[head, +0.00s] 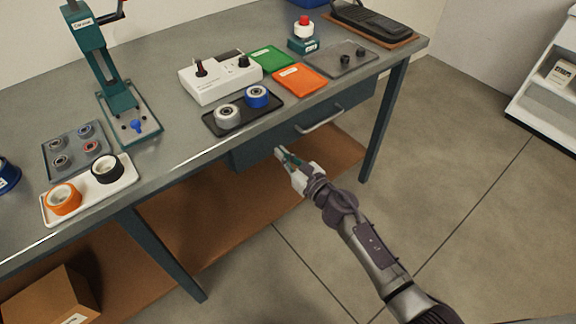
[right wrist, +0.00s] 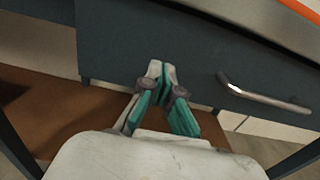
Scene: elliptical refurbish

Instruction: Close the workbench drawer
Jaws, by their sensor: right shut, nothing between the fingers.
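The workbench drawer (head: 285,134) has a dark blue-grey front under the front edge of the grey workbench (head: 172,118). No drawer interior shows; I cannot tell exactly how far the front stands from flush. Its metal bar handle (head: 320,119) is on the front. My right gripper (head: 280,153) is shut and empty, at the lower left part of the drawer front, left of the handle. In the right wrist view the shut fingertips (right wrist: 161,67) point at the drawer front (right wrist: 190,45), with the handle (right wrist: 265,95) to their right. Whether they touch it is unclear. My left gripper is not in view.
On the bench stand a green press (head: 95,50), a white control box (head: 220,77), a dark tray with two rolls (head: 243,120) and a white tray (head: 120,187). A brown lower shelf (head: 190,215) lies below.

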